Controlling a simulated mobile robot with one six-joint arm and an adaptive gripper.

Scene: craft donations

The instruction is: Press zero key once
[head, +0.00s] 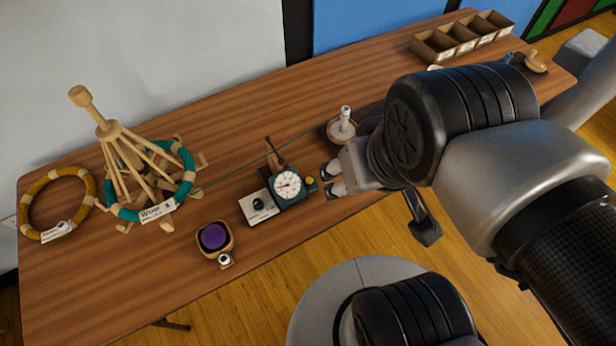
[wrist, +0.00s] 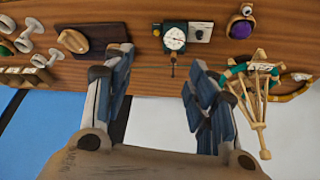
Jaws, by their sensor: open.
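A dark green counter box with a white dial (head: 288,185) stands near the front edge of the table. It also shows at the top of the wrist view (wrist: 175,37). A small yellow button (head: 309,181) sits on its right side; in the wrist view the yellow button (wrist: 156,32) is on the left side. No zero marking is legible on it. A light box with a black knob (head: 259,206) adjoins the counter. My gripper (head: 334,178) is open and empty, close to the right of the button in the head view. In the wrist view my gripper (wrist: 158,60) shows widely parted fingers.
A green strand (head: 246,167) runs behind the counter from the wooden swift (head: 124,170) to a wooden winder (head: 342,129). A purple ball (head: 213,236) sits in a holder at front left. A yellow skein (head: 33,217) lies far left. A compartment tray (head: 437,52) stands back right.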

